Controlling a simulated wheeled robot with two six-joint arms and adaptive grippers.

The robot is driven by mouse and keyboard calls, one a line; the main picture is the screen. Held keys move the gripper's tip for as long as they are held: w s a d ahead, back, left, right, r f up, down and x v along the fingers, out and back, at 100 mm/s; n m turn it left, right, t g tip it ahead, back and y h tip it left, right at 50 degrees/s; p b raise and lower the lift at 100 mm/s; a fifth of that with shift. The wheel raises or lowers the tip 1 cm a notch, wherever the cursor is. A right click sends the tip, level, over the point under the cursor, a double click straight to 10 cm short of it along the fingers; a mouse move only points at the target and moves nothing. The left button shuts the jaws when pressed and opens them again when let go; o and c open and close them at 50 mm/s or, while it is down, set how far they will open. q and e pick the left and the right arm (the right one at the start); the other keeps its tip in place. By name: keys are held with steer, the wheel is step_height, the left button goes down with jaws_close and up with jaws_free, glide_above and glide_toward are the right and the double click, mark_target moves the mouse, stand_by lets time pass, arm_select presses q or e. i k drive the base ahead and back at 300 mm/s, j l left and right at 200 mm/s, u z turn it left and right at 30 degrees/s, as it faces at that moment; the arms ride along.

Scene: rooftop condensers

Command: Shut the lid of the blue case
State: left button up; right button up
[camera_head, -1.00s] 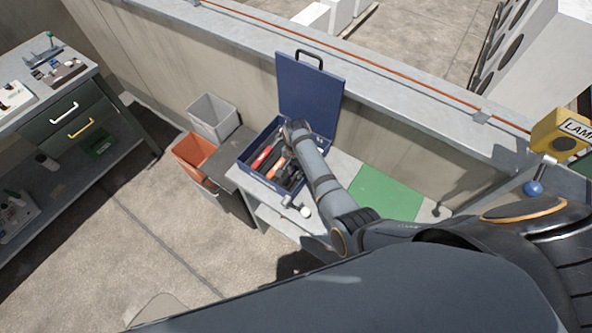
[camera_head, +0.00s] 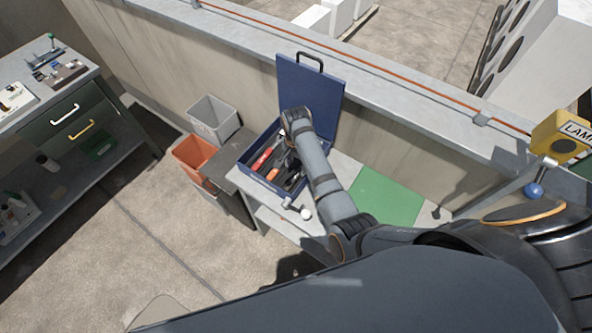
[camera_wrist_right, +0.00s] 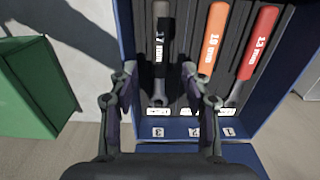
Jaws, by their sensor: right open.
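The blue case stands on the bench with its lid (camera_head: 305,88) raised upright at the back, a black handle on its top edge. The case's open tray (camera_head: 243,160) holds several tools with red, orange and black handles. My right gripper is above the case in front of the lid, mostly hidden by its own wrist in the head view. In the right wrist view my right gripper (camera_wrist_right: 160,104) is open and empty, over the near edge of the case (camera_wrist_right: 180,132) with its numbered slots. I cannot see my left gripper.
A green mat (camera_head: 388,195) lies on the bench right of the case. An orange bin (camera_head: 194,158) and a grey bin (camera_head: 213,118) stand to the left. A parapet wall (camera_head: 400,150) runs behind the bench.

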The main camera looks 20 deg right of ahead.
mark_target(298, 83)
steer(key=k, duration=1)
